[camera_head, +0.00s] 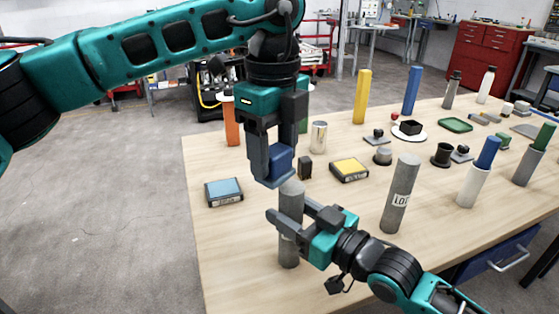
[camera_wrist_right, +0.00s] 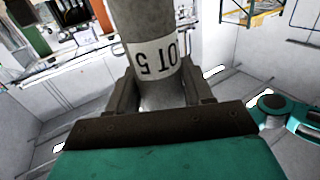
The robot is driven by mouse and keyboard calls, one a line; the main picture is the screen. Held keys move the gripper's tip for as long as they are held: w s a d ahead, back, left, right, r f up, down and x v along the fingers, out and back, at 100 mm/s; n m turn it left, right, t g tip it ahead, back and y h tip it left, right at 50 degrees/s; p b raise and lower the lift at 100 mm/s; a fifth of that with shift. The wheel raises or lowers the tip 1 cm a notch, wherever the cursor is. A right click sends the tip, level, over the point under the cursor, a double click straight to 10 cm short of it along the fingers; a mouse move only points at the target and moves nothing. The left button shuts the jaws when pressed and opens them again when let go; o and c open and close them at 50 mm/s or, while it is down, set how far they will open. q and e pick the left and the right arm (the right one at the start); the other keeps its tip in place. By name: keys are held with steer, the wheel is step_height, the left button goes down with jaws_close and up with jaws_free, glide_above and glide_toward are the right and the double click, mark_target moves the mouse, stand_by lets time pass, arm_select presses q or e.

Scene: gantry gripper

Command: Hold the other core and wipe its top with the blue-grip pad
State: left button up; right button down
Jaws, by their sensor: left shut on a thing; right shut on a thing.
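A grey core (camera_head: 290,250) stands upright near the front edge of the table. My right gripper (camera_head: 279,222) is shut around its middle; the right wrist view shows the core (camera_wrist_right: 147,25) between both fingers (camera_wrist_right: 168,92) with a white "LOT 5" label. My left gripper (camera_head: 274,145) points down, shut on the blue-grip pad (camera_head: 280,162), right over that core's top. Whether pad and core touch is unclear, as the pad's underside is hidden. Another grey core (camera_head: 402,178) with a "LO…" label stands upright to the right.
On the wooden table (camera_head: 235,260), a blue-topped block (camera_head: 223,191) lies left and a yellow-topped block (camera_head: 349,169) behind. A metal cylinder (camera_head: 318,137), an orange column (camera_head: 231,122) and a white holder with a blue rod (camera_head: 473,186) stand around. The front left is clear.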

arm_select(q)
steer(key=shift+r, duration=2.75)
arm_select(e)
steer(key=shift+c, duration=1.9)
jaws_free()
